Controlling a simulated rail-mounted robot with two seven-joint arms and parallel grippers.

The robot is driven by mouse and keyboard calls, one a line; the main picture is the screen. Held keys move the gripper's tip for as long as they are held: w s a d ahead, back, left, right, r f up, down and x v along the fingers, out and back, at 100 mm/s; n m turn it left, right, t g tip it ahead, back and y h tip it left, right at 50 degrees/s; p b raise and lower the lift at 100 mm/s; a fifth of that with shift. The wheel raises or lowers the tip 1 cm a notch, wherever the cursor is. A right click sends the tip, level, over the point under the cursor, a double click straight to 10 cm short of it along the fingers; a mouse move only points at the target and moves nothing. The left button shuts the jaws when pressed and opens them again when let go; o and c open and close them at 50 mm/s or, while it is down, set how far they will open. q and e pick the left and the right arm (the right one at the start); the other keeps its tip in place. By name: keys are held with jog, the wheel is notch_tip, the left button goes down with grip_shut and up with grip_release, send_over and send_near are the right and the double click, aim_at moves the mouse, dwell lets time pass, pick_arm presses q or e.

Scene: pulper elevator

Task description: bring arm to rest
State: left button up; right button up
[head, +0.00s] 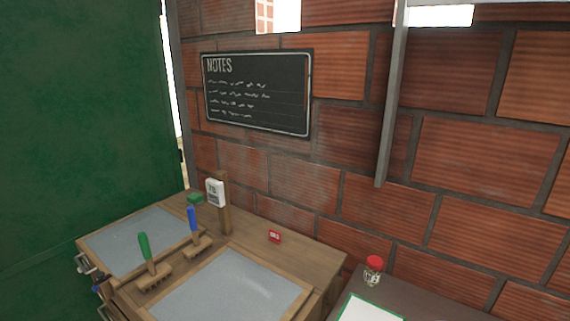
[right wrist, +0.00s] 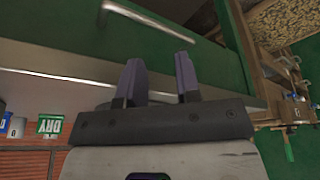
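My right gripper (right wrist: 158,82) shows in the right wrist view with its two purple-grey fingers apart and nothing visible between them. It is in front of a green surface with a metal bar handle (right wrist: 150,20). Neither gripper nor arm is in the head view. My left gripper is in no view.
A wooden bench (head: 310,252) with grey panels, a green-handled brush (head: 146,250) and a blue-handled brush (head: 193,225) stands by the brick wall (head: 470,160). A red-lidded jar (head: 373,268) stands on a dark surface at right. A green DRY label (right wrist: 50,124) is at left in the wrist view.

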notch_tip(320, 180, up, 34)
jog(key=p, duration=3.2)
jog(key=shift+r+p, duration=0.25)
jog(key=shift+p, duration=0.1)
jog(key=shift+a+f, duration=0.1)
